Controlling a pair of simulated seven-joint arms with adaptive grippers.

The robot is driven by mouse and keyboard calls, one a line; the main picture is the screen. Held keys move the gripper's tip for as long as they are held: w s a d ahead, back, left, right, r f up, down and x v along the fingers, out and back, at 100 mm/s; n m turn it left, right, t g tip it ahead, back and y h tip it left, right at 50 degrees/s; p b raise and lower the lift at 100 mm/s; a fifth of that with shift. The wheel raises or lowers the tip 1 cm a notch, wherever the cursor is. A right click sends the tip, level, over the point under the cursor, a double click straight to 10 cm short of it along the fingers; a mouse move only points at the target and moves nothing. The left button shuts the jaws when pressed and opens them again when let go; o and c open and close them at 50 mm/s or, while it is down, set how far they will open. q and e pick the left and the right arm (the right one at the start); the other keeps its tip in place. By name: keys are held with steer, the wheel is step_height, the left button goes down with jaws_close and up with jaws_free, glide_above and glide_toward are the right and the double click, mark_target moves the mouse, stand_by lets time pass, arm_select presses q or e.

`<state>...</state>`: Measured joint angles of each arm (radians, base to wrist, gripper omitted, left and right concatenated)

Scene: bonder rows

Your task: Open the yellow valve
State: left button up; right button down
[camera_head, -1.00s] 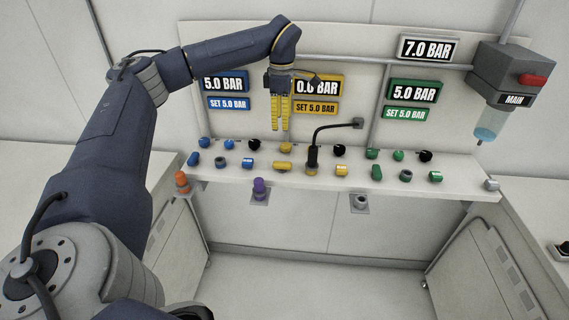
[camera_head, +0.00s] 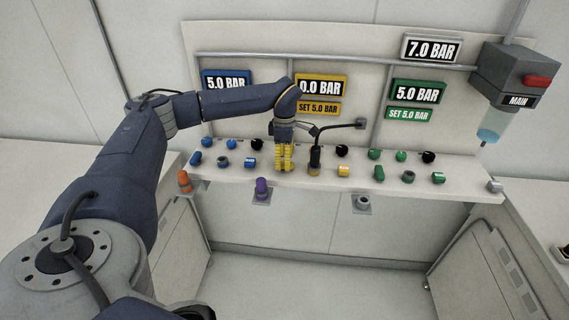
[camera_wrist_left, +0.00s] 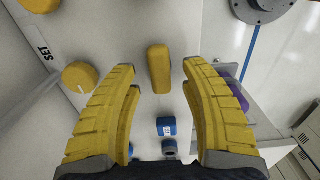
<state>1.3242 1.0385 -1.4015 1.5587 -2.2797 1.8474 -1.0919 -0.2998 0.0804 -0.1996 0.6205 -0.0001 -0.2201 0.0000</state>
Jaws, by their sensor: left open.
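The yellow valve, an oblong yellow handle (camera_wrist_left: 159,68), shows in the left wrist view between the fingertips of my left gripper (camera_wrist_left: 162,82). The fingers are apart, with a gap on each side of the handle. In the head view my left gripper (camera_head: 284,160) points down at the yellow section of the shelf and hides the valve. The yellow display (camera_head: 321,87) above reads 0.0 BAR, its left edge partly covered by my arm. The sign below it reads SET 5.0 BAR (camera_head: 320,109). My right gripper is not in view.
A black plug with a hose (camera_head: 315,158) stands just right of my left gripper. A yellow knob (camera_wrist_left: 80,77) sits beside the valve. Blue knobs (camera_head: 232,143) and green knobs (camera_head: 401,156) line the shelf (camera_head: 470,182) on either side. The MAIN unit (camera_head: 512,72) is at right.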

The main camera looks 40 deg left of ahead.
arm_select(q)
steer(key=shift+f, duration=0.8)
steer(key=shift+c, duration=0.5)
jaws_close()
